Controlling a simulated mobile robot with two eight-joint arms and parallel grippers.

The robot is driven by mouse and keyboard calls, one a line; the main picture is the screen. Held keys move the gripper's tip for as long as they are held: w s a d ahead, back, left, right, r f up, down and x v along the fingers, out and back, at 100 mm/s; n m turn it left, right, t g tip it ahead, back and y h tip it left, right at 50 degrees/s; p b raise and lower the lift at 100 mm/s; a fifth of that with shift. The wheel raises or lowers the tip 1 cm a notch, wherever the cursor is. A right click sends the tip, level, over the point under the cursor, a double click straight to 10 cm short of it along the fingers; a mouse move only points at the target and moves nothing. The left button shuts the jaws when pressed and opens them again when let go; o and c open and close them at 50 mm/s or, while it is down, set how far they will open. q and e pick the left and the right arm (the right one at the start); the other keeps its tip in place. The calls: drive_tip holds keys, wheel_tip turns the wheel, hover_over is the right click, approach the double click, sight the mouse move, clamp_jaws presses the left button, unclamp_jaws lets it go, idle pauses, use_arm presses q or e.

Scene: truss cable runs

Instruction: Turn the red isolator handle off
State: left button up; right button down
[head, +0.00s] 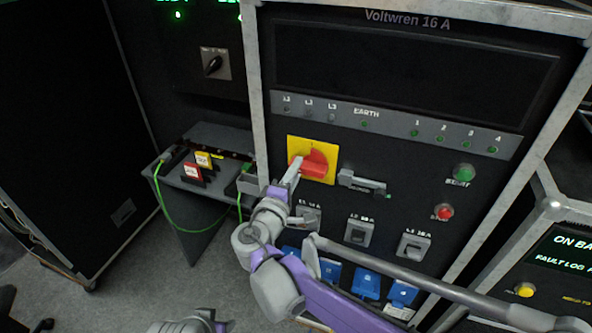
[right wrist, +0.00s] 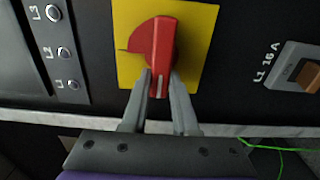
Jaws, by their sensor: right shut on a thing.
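The red isolator handle (head: 318,162) sits on a yellow square plate (head: 327,147) on the front of the Voltwren 16 A panel. Its grip points left, roughly level, in the head view. My right gripper (head: 296,170) reaches it from the left and is shut on the grip. In the right wrist view the red handle (right wrist: 152,36) points down the picture, with its end between the two grey fingers of my right gripper (right wrist: 161,78). The yellow plate (right wrist: 200,35) shows behind it. My left gripper does not show clearly.
Below the handle are grey breaker switches (head: 358,231) and blue sockets (head: 366,283). A grey latch (head: 362,184) is to its right, with green (head: 464,172) and red (head: 444,212) buttons beyond. A small table (head: 205,138) with red and yellow tagged items stands left.

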idle(0.5)
drive_tip(key=c, duration=0.7)
unclamp_jaws()
drive_tip(key=shift+s, duration=0.1)
drive_tip(key=b+v, duration=0.1)
drive_tip(key=v, duration=0.9)
drive_tip(key=shift+s+a, duration=0.1)
drive_tip(key=shift+s, duration=0.25)
